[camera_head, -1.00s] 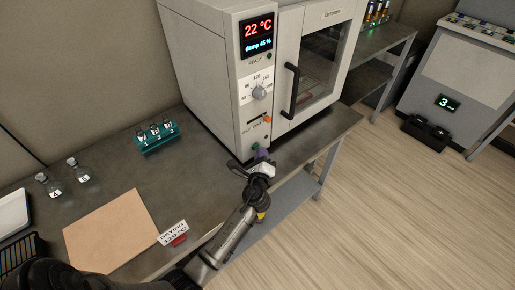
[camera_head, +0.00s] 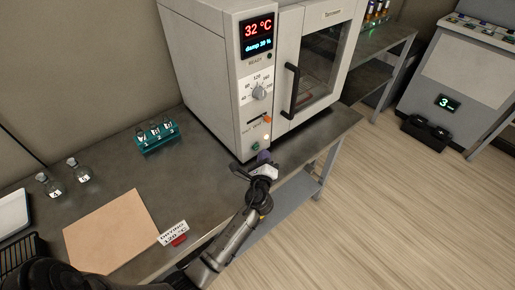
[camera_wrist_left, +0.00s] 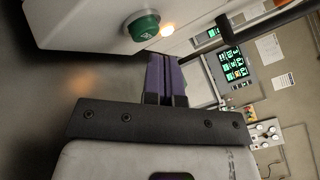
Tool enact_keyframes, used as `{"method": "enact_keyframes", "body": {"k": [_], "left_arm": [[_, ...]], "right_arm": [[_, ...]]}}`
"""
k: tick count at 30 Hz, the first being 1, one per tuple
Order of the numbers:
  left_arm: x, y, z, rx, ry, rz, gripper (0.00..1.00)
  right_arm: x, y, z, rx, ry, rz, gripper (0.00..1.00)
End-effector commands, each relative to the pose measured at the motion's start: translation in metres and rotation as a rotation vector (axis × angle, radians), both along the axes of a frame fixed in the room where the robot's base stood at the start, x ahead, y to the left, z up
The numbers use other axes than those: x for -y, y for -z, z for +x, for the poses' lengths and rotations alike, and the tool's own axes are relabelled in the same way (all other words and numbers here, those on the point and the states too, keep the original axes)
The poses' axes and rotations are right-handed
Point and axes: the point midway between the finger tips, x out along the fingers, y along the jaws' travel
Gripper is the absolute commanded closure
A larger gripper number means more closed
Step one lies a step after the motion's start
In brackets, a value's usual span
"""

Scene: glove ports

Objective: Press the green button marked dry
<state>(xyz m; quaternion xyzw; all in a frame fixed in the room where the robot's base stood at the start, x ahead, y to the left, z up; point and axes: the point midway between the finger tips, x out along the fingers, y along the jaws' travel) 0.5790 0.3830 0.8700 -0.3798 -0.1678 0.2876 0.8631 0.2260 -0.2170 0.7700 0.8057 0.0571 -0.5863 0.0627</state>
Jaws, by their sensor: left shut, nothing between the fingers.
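The green button (camera_head: 255,146) is low on the front panel of the white oven (camera_head: 218,85), above the bench edge. It also shows large in the left wrist view (camera_wrist_left: 143,25), with a glowing lamp (camera_wrist_left: 167,29) beside it. My left gripper (camera_head: 263,156) has its purple fingers shut and empty, just below and to the right of the button, apart from it. In the left wrist view the fingertips (camera_wrist_left: 164,58) are just below the button and lamp. The display (camera_head: 257,34) reads 32 °C above a smaller damp line. My right gripper is not in view.
An orange lever (camera_head: 267,119), a dial (camera_head: 259,92) and the black door handle (camera_head: 291,90) are above my left gripper. A teal vial rack (camera_head: 156,137), two flasks, a tan mat (camera_head: 112,230) and a drying sign (camera_head: 173,233) are on the bench.

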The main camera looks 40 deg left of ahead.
Motion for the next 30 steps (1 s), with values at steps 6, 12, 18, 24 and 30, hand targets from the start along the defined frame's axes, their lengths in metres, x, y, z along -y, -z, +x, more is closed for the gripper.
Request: {"method": "enact_keyframes", "body": {"k": [6, 12, 18, 24, 30], "left_arm": [[0.008, 0.001, -0.001, 0.0, 0.0, -0.002, 1.0], [0.025, 0.001, -0.002, 0.0, 0.002, -0.002, 1.0], [0.044, 0.001, -0.004, 0.0, 0.001, -0.001, 1.0], [0.058, 0.0, -0.006, 0.0, -0.001, -0.001, 1.0], [0.06, 0.0, -0.006, 0.0, 0.0, 0.0, 1.0]], "right_arm": [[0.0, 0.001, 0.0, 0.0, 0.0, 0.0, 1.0], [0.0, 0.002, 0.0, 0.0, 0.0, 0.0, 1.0], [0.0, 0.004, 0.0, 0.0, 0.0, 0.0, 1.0], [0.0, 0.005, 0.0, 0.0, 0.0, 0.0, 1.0], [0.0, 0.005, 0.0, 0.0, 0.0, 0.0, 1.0]]}}
